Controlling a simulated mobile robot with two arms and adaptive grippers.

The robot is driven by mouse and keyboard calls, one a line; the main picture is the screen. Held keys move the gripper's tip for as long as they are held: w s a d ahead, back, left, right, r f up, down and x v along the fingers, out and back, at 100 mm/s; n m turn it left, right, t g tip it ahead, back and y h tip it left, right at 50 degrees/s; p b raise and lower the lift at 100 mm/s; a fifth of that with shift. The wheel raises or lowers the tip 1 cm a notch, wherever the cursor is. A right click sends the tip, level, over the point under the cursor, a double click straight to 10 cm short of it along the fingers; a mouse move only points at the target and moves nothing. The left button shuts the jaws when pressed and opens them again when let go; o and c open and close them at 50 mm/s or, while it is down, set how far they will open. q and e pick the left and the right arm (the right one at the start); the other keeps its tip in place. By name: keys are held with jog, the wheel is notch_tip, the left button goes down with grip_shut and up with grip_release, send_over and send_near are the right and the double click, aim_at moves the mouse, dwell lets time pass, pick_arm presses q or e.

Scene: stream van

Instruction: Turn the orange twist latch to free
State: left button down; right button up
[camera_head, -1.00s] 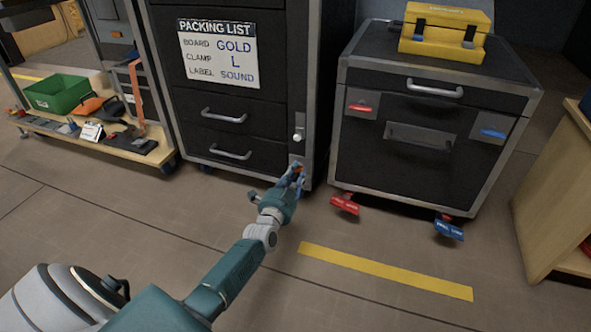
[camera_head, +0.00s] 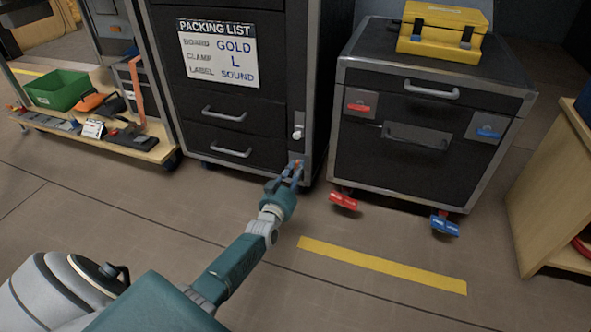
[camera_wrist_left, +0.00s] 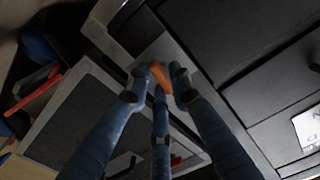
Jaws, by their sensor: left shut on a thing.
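The orange twist latch (camera_wrist_left: 158,76) shows in the left wrist view between my fingertips. It is mostly hidden in the head view, with a bit of orange at the lower right edge of the tall black cabinet (camera_head: 262,157). My left gripper (camera_head: 291,170) reaches in from the lower left to that edge. In the left wrist view my left gripper (camera_wrist_left: 160,85) has its blue fingers closed around the latch. The latch appears tilted there. My right gripper is not in either view.
A black wheeled case (camera_head: 419,157) stands to the right with a yellow box (camera_head: 443,29) on top. Red (camera_head: 344,201) and blue (camera_head: 445,226) pedals stick out at its base. A wooden trolley (camera_head: 140,146) holds a green bin (camera_head: 58,93). Floor around the yellow strip (camera_head: 380,265) is clear.

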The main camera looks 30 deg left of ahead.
pick_arm(q)
jog(key=shift+d+f+n, duration=0.2)
jog(key=shift+d+n, duration=0.15)
jog(key=shift+n, duration=0.65)
jog(key=c, duration=1.7)
grip_release()
jog(key=shift+r, duration=0.1)
jog(key=shift+a, duration=0.1)
jog(key=v, duration=1.2)
